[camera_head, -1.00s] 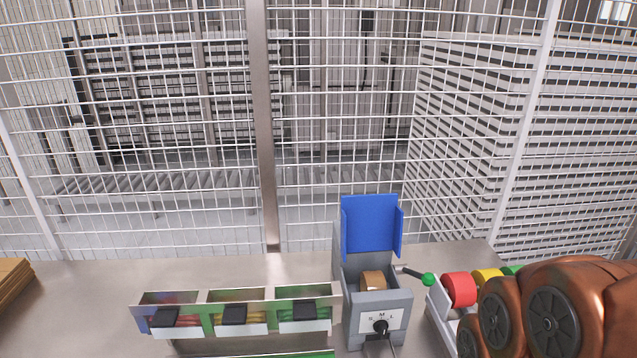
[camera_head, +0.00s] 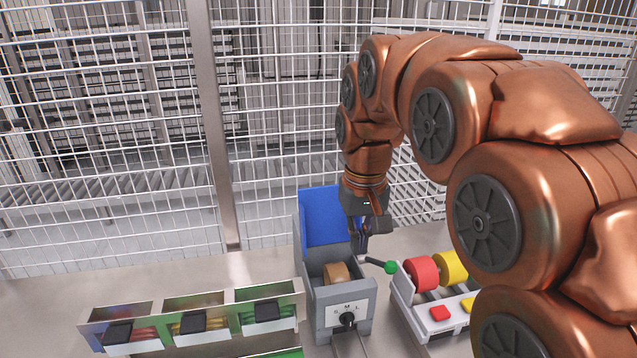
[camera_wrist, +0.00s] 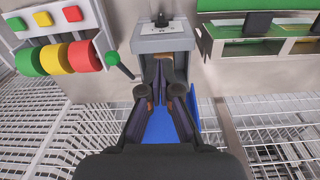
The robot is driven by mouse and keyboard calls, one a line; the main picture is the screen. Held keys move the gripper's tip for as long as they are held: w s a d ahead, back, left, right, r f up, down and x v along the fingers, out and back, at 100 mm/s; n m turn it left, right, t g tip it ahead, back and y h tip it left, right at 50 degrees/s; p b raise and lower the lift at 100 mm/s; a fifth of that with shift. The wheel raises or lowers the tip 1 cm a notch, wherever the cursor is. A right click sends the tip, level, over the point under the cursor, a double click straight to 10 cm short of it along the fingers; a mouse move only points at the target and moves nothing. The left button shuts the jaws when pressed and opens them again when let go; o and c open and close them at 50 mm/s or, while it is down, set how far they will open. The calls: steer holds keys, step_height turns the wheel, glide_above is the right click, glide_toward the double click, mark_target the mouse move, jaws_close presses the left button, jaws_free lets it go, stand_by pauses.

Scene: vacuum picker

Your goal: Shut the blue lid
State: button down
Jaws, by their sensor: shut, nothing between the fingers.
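The blue lid (camera_head: 322,215) stands open and upright at the back of a grey box (camera_head: 343,300). A tan roll (camera_head: 336,273) lies inside the box. My gripper (camera_head: 362,256) is shut and empty, pointing down beside the lid's right part, which it partly hides. In the wrist view my gripper (camera_wrist: 163,62) points toward the box (camera_wrist: 165,40), with the blue lid (camera_wrist: 158,128) behind and below the fingers. I cannot tell whether the fingers touch the lid.
A holder with red (camera_head: 421,273) and yellow (camera_head: 452,266) rolls and coloured buttons stands right of the box. A rack of bins with black parts (camera_head: 193,322) stands at the left. A wire fence (camera_head: 100,190) runs behind the table. The table at the far left is bare.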

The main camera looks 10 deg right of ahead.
steer(key=w+r+t, duration=0.2)
steer(key=w+r, duration=0.1)
steer(key=w, duration=1.1)
steer(key=w+r+t, duration=0.2)
steer(key=w+r, duration=0.1)
steer(key=w, duration=1.1)
step_height(320, 180, down, 9)
steer(key=shift+s+a+b, duration=0.15)
steer(key=shift+a+b, duration=0.15)
steer(key=shift+a, duration=0.05)
steer(key=shift+s+a+b, duration=0.1)
steer(key=shift+s+b, duration=0.1)
steer(key=shift+b, duration=0.25)
stand_by(0.3)
